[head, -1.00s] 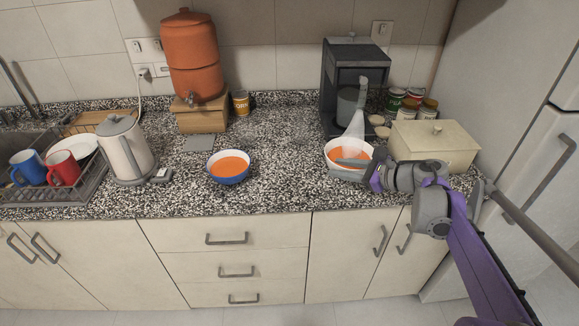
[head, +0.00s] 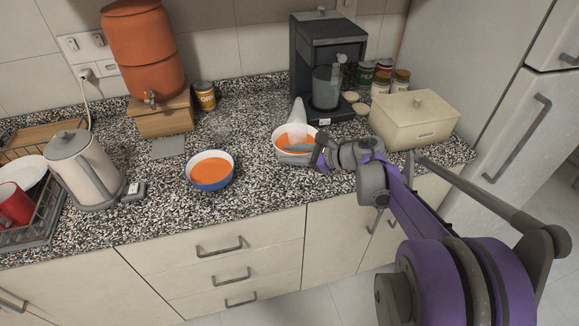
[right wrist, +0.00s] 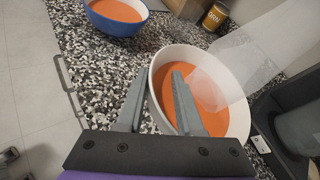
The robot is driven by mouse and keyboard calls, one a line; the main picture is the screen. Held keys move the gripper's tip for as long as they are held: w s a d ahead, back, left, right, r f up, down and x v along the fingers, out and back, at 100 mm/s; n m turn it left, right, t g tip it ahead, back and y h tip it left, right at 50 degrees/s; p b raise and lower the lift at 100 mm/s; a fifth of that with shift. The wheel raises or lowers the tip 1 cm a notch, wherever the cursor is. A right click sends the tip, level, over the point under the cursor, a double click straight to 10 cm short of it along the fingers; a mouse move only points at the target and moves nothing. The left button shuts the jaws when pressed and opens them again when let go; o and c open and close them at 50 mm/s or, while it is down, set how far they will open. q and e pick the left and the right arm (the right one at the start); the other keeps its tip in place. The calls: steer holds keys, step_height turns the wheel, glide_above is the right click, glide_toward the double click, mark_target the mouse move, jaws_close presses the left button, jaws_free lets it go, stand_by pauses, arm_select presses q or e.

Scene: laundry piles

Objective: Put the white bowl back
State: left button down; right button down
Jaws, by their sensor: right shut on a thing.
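The white bowl (head: 281,134) holds orange soup and stands at the counter's front middle, left of the coffee machine. It also shows in the right wrist view (right wrist: 240,85). My right gripper (head: 298,149) is shut on its near rim, with one finger outside the wall and one inside over the soup (right wrist: 158,95). The bowl looks about level. I cannot tell whether its base touches the counter. A whitish see-through plume (head: 298,111) rises over it. My left gripper is not in view.
A blue bowl (head: 210,184) of orange soup sits to the left. Behind stand the coffee machine (head: 328,45), several cans and a cream box (head: 412,128). At left are a kettle (head: 85,170), an orange dispenser (head: 143,50) and a dish rack. Speckled counter (head: 240,130) is free between the bowls.

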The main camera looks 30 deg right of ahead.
steer(key=shift+w+f, duration=0.1)
steer(key=shift+f, duration=2.3)
steer(key=c, duration=0.5)
jaws_free()
steer(key=shift+r, duration=0.1)
